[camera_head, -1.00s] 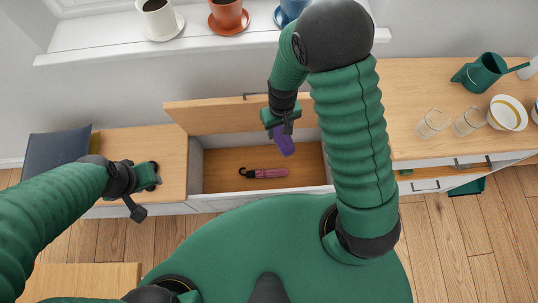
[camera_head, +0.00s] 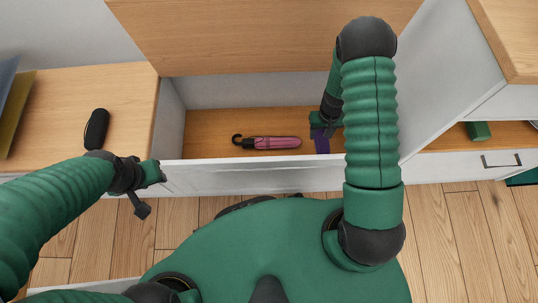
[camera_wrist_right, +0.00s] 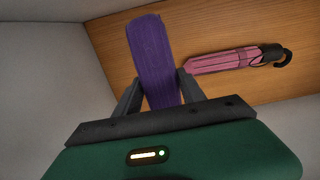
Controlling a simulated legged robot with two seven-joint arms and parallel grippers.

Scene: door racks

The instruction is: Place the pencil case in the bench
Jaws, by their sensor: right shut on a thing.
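The purple pencil case (camera_head: 321,143) is a slim soft block. My right gripper (camera_head: 325,125) is shut on it and holds it inside the open compartment of the bench (camera_head: 240,178), at the right end. In the right wrist view the pencil case (camera_wrist_right: 153,55) stands out between the two fingers over the wooden floor of the compartment. I cannot tell whether it touches that floor.
A folded pink umbrella (camera_head: 275,142) with a black hooked handle lies on the compartment floor, left of the pencil case. The bench lid (camera_head: 260,35) stands open behind. A black case (camera_head: 96,129) lies on the bench top at left. A white cabinet (camera_head: 455,90) stands at right.

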